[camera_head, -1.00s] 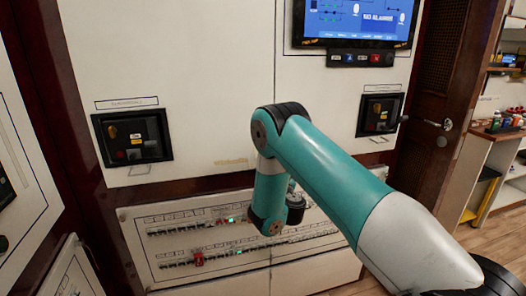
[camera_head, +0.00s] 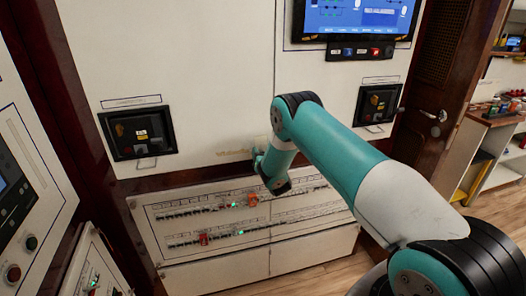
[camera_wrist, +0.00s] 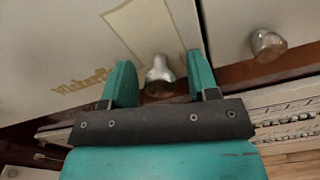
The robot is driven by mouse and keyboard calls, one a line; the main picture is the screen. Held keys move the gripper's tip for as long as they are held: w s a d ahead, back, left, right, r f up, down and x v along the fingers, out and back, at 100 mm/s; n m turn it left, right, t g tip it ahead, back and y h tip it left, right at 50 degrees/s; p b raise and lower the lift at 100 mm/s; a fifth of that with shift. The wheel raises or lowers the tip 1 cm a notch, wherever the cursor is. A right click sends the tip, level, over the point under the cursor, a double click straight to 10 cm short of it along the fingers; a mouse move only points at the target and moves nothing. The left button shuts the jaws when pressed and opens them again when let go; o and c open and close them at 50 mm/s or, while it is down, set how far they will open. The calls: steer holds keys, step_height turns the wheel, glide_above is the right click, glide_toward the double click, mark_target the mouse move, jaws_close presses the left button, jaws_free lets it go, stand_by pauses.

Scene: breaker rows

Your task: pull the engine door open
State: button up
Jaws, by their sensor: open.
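In the wrist view, a shiny metal knob (camera_wrist: 160,74) stands out from a white door panel (camera_wrist: 150,28), with lettering to its left. My gripper (camera_wrist: 161,80) is open, and its two teal fingers stand on either side of the knob. I cannot tell whether they touch it. In the head view, my arm's end is close to the lower part of the white panels (camera_head: 215,80), above the breaker rows. My fingers and the knob are hidden there behind my wrist.
A second metal knob (camera_wrist: 268,45) is on the panel to the right. A breaker panel (camera_head: 215,222) with switch rows lies below. Black control boxes (camera_head: 138,133) and (camera_head: 378,104) flank my arm; a screen (camera_head: 355,18) hangs above. A brown door (camera_head: 440,90) stands right.

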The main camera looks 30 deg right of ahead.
jaws_close()
stand_by(0.3)
steer(key=shift+a+f, duration=0.1)
steer(key=shift+f, duration=0.05)
